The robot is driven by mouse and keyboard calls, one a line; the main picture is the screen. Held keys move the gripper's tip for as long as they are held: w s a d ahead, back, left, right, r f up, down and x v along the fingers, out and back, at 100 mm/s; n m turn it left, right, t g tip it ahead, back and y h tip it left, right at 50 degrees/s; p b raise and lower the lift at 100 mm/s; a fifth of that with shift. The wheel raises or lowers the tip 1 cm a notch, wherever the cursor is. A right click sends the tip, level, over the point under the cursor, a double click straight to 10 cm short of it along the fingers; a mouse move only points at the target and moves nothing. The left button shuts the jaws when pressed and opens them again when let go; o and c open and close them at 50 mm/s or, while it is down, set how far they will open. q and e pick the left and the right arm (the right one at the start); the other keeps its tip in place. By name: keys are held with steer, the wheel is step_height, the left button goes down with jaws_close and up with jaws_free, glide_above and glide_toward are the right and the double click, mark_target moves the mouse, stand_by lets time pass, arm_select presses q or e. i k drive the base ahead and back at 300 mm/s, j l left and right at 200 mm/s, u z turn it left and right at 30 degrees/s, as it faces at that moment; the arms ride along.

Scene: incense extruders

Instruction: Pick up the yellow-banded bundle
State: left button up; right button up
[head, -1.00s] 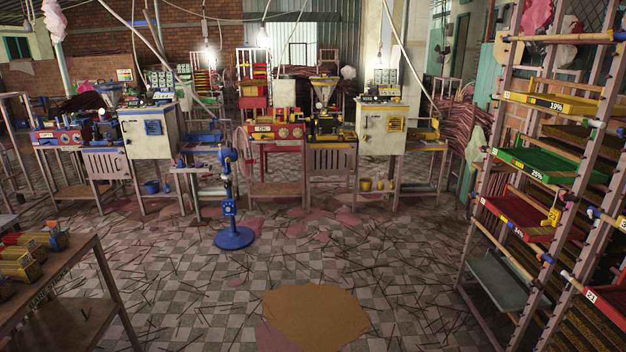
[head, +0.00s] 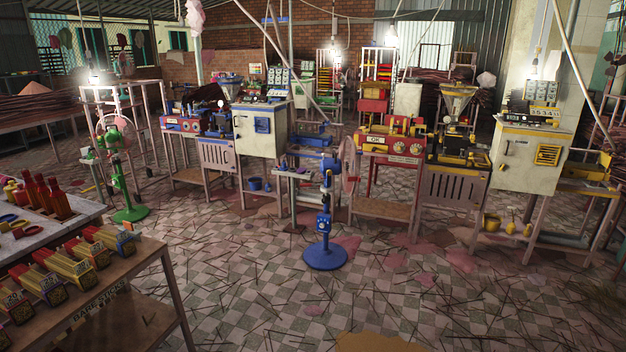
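Several long bundles or boxes with yellow bodies, dark ends and coloured parts lie in a row on the wooden bench at the lower left. One of them (head: 72,262) is yellow and red, and the rightmost one (head: 112,238) has a blue part. I cannot tell which is the yellow-banded bundle at this size. The bench (head: 135,290) carries lettering on its front, partly readable as "BARE STICKS". Neither of my grippers is in view.
A grey-topped table (head: 62,228) with red bottles stands behind the bench. A green fan (head: 125,175) and a blue fan stand (head: 324,225) are on the floor. Extruder machines (head: 390,150) and a white cabinet (head: 262,128) line the back. The stick-strewn tiled floor (head: 260,300) is mostly open.

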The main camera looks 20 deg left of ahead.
mark_target(53, 262)
steer(key=i+u, duration=0.95)
steer(key=u, duration=0.2)
steer(key=i+u, duration=0.35)
steer(key=i+l+u, duration=0.15)
steer(key=u, duration=0.2)
steer(key=i+l+u, duration=0.2)
steer(key=u, duration=0.15)
steer(key=i+l, duration=0.05)
